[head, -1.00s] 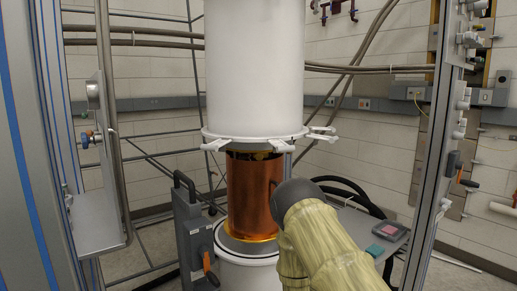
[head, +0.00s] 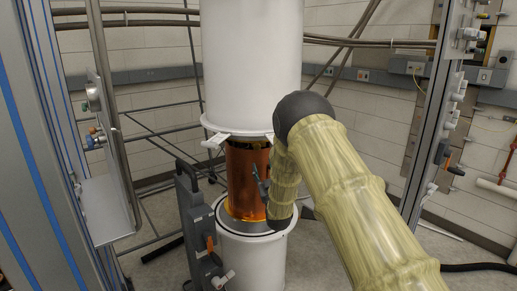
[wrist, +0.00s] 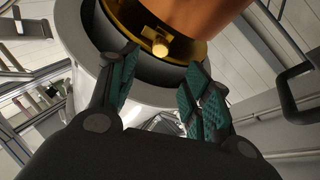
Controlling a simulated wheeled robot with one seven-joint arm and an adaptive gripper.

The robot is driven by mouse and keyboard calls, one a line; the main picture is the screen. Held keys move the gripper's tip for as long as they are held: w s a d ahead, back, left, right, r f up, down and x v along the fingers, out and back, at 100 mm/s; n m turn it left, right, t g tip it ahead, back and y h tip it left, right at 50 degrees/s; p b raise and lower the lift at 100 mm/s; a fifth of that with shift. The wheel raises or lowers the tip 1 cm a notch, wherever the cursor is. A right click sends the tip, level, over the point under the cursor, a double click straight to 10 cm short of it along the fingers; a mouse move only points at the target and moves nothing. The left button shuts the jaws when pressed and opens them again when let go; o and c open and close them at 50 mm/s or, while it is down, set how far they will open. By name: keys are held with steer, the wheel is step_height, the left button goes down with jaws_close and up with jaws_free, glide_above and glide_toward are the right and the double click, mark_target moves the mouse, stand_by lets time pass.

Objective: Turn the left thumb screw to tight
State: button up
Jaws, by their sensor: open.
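In the wrist view a brass thumb screw (wrist: 160,47) sticks out from a gold bracket on the gold ring at the copper cylinder's edge (wrist: 200,14). Only this one screw shows clearly, and I cannot tell from here whether it is the left one. My gripper (wrist: 162,66) is open, its teal-padded fingers to either side of and short of the screw, with nothing between them. In the head view the copper cylinder (head: 243,178) stands below the white vessel. My gripper (head: 263,186) is beside its right side, mostly hidden by my arm.
The white vessel (head: 250,70) with clamps at its rim hangs above the cylinder. A white can (head: 250,262) stands below. A grey stand with a dark handle (head: 187,215) is close at left. Metal frame posts flank both sides.

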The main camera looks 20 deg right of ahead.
mark_target(257, 149)
steer(key=p+x, duration=0.4)
steer(key=x, duration=0.6)
steer(key=shift+w+f, duration=0.1)
steer(key=shift+c, duration=0.2)
steer(key=c, duration=1)
